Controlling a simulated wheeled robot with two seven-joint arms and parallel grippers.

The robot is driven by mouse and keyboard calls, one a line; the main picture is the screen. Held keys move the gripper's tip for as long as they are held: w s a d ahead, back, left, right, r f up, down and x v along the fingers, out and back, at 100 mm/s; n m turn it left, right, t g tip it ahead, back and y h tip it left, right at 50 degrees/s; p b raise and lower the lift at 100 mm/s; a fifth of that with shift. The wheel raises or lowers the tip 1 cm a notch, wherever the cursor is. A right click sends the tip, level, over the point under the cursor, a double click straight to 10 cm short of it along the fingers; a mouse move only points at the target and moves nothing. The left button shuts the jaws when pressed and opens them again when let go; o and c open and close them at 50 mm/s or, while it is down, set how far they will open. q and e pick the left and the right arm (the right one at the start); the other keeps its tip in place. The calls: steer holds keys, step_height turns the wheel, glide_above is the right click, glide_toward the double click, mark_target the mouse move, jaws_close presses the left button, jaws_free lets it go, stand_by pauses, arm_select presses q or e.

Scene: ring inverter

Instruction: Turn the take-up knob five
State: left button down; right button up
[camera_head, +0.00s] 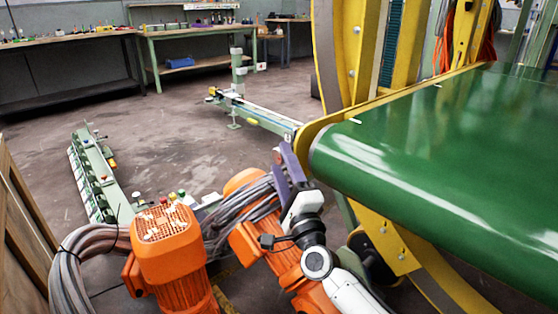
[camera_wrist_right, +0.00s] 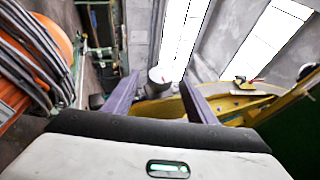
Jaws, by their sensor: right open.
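My right gripper (camera_head: 282,152) is beside the near left end of the green conveyor belt (camera_head: 440,130), by its yellow frame (camera_head: 305,137). In the right wrist view its two purple fingers (camera_wrist_right: 160,88) stand apart with a gap between them. A small pale grey round piece (camera_wrist_right: 160,74) shows in that gap, beyond or between the fingertips. I cannot tell whether it is the take-up knob or whether a finger touches it. No knob can be made out clearly in the head view. My left gripper is not in view.
Two orange motors (camera_head: 168,240) with thick grey cables (camera_head: 85,255) stand left of my right arm. The yellow frame (camera_wrist_right: 245,103) curves close to the right finger. A green-grey rail (camera_head: 95,175) lies on the floor at left. Workbenches (camera_head: 195,63) stand far back, with open floor before them.

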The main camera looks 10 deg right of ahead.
mark_target(282, 163)
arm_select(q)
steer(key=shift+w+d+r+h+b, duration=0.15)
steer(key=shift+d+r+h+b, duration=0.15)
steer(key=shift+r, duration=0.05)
arm_select(e)
steer(key=shift+x, duration=1.5)
